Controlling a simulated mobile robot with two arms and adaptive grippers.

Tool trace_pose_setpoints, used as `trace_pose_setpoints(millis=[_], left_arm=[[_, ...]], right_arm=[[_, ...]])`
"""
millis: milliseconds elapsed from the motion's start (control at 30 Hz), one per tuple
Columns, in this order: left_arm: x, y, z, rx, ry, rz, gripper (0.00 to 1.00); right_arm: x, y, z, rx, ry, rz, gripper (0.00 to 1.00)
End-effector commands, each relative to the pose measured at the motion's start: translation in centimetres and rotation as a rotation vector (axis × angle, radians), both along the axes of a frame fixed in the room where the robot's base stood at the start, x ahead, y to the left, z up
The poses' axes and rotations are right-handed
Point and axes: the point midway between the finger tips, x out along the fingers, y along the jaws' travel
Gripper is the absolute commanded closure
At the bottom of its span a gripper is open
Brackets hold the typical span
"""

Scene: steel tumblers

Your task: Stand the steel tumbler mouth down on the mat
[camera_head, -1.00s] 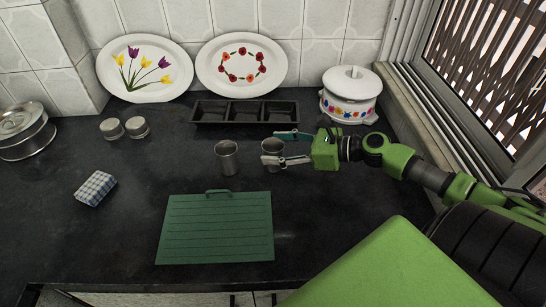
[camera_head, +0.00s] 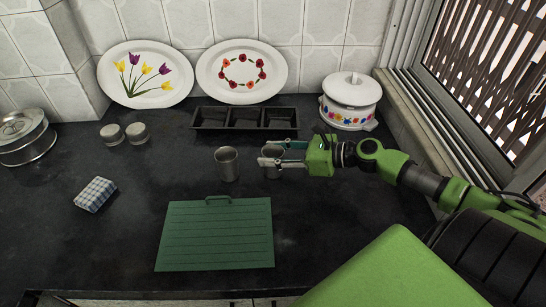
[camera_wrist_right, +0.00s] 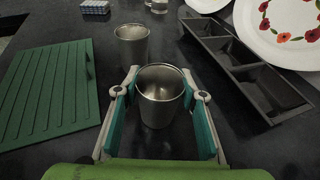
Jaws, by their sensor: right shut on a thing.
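A steel tumbler (camera_head: 272,174) stands mouth up on the dark counter, partly hidden by my right gripper (camera_head: 266,154). The right wrist view shows this tumbler (camera_wrist_right: 160,108) between the two fingers, with its open mouth facing up. The right gripper is shut on it, one finger on each side. A second steel tumbler (camera_head: 227,165) stands mouth up just to the left, apart from the gripper; it also shows in the right wrist view (camera_wrist_right: 131,45). The green ribbed mat (camera_head: 215,236) lies flat in front of the tumblers, with nothing on it. My left gripper is not in view.
A black three-part tray (camera_head: 245,129) lies behind the tumblers. A white lidded pot (camera_head: 349,103) stands at the back right. Two decorated plates lean on the wall. Two small jars (camera_head: 137,132) and a checked cloth block (camera_head: 95,194) are at left.

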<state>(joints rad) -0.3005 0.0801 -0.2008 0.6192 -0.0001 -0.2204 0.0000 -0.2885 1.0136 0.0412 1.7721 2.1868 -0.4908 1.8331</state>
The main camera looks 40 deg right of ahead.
Motion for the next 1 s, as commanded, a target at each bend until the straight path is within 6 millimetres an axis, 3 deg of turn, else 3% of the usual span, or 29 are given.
trace_pose_setpoints(millis=[300, 633, 1000], left_arm=[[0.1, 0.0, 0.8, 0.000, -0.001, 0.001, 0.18], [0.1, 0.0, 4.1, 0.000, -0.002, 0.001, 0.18], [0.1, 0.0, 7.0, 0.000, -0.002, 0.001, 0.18]], right_arm=[[-0.3, 0.2, 3.5, -0.004, 0.001, 0.003, 0.84], [-4.4, 3.5, 9.7, -0.002, 0.004, 0.005, 0.84], [-9.5, 7.5, 12.3, 0.001, 0.002, 0.000, 0.84]])
